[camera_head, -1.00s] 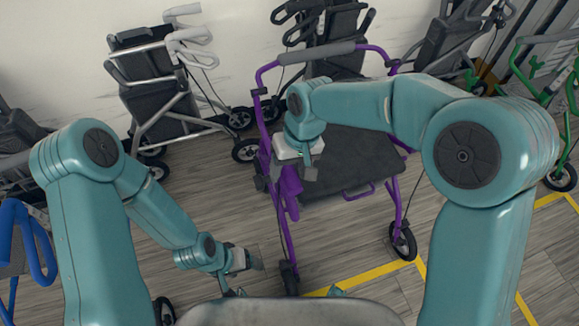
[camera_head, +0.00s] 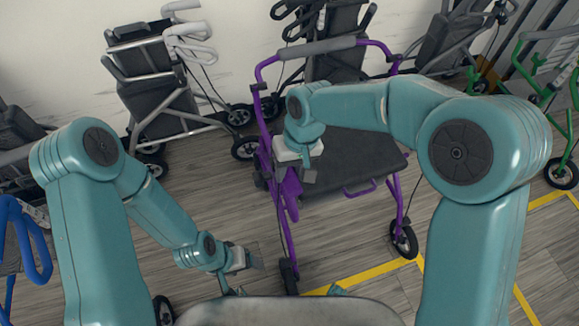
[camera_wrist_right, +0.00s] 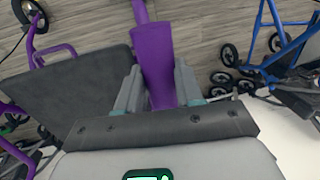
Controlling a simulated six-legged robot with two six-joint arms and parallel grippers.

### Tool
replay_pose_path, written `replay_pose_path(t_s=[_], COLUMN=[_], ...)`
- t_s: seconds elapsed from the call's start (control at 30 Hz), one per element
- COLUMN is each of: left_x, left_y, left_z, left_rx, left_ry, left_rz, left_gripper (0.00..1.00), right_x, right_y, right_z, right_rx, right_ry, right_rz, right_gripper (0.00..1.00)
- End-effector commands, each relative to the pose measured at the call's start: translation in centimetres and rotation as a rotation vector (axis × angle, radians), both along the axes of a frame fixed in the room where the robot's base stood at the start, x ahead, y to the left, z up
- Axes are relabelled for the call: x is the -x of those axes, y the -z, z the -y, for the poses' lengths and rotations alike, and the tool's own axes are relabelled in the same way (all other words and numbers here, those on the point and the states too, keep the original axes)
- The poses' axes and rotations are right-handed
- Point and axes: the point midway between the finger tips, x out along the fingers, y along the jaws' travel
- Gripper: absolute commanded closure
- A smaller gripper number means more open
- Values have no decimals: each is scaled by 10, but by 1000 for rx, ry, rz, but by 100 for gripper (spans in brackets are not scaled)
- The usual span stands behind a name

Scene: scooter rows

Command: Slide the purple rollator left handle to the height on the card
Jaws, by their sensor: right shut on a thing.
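The purple rollator (camera_head: 393,190) stands in front of me with a dark grey seat (camera_head: 350,160) and a grey bar across its top. My right gripper (camera_head: 300,174) is at its left side. In the right wrist view my right gripper (camera_wrist_right: 159,92) is shut on the purple handle part (camera_wrist_right: 153,50), which runs between its two fingers. In the head view this purple part (camera_head: 291,192) shows just below the gripper. My left gripper (camera_head: 248,260) hangs low beside the rollator, apart from it; its jaw gap is unclear. I cannot make out a card.
A grey rollator with white handles (camera_head: 190,45) stands against the wall at the back left. A blue one (camera_head: 35,245) is at the left edge and a green one (camera_head: 553,85) at the right. Yellow floor lines (camera_head: 375,272) run at the front right.

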Motion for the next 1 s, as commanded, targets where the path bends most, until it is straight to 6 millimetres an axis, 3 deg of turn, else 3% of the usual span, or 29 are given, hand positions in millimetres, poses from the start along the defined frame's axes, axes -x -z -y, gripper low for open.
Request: replay_pose_path(t_s=[0.03,0.07,0.1,0.13,0.43,0.57,1.0], left_x=[0,0,0,0,0,0,0], left_y=[0,0,0,0,-1,-2,-15], left_z=[0,0,0,0,0,0,0], left_rx=[0,0,0,0,0,0,0], left_ry=[0,0,0,0,0,0,0], left_rz=[0,0,0,0,0,0,0], left_gripper=[28,28,28,28,28,28,28], right_x=[-1,-1,-1,-1,-1,-2,-9], right_y=[-1,-1,-1,-1,-3,-17,-126], right_z=[0,0,0,0,0,3,23], right_rx=[-1,-1,-1,-1,-1,-2,-3], right_ry=[1,1,1,1,1,1,1], right_rz=[3,4,4,4,4,7,8], right_gripper=[100,54,41,39,39,39,39])
